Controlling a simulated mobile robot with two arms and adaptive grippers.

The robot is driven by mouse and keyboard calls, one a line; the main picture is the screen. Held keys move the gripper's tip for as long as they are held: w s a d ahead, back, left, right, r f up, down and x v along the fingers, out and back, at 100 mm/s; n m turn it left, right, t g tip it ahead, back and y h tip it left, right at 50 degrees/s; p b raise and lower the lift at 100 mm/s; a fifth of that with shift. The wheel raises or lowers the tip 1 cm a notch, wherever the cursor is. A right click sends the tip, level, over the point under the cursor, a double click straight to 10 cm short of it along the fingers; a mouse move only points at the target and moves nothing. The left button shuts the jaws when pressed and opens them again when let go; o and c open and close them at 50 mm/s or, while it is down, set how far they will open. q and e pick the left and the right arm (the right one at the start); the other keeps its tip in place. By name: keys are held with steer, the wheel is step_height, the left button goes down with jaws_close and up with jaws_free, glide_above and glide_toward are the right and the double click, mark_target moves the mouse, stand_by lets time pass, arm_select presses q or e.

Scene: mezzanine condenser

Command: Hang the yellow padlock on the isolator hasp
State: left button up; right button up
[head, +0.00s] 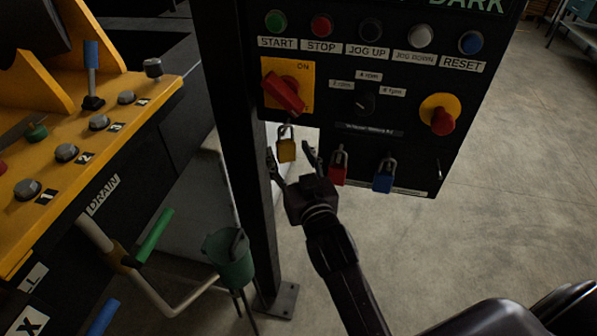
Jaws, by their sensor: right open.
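The yellow padlock (287,149) hangs upright just below the red isolator switch (284,92) on its yellow plate. Its shackle is up at the hasp (285,122) under the switch; the picture is too small to tell whether the shackle passes through it. My right gripper (291,157) is just below the padlock, with its fingers spread apart on either side of the padlock's body. The fingers look clear of the padlock. My left gripper is not in the head view.
A red padlock (339,172) and a blue padlock (384,181) hang along the lower edge of the black control panel (405,95). A red emergency button (441,121) sticks out at right. A black post (245,150) stands close at left, beside a yellow machine (80,130).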

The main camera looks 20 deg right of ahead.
steer(key=s, duration=0.9)
steer(key=a+f+n+g+y+b, duration=0.1)
steer(key=a+f+g, duration=0.15)
steer(key=f, duration=0.85)
steer(key=a+f+n+g+y, duration=0.1)
steer(key=a+f+g, duration=0.15)
steer(key=f, duration=0.85)
steer(key=s+a+f+n+g, duration=0.1)
steer(key=s+f+g, duration=0.35)
steer(key=f, duration=1.35)
steer(key=s+d+f+g, duration=0.2)
steer(key=s+d+f, duration=0.1)
steer(key=s+f, duration=0.6)
steer(key=s+d+f+g+b, duration=0.1)
steer(key=s+d+f, duration=0.3)
steer(key=s+f, duration=0.5)
steer(key=s+d+f+g+b, duration=0.1)
steer(key=s+d+f+g, duration=0.3)
steer(key=s+f, duration=0.5)
steer(key=s, duration=0.9)
steer(key=shift+s+d+f+h, duration=0.15)
steer(key=shift+s+f+h, duration=0.05)
steer(key=shift+f+h, duration=0.2)
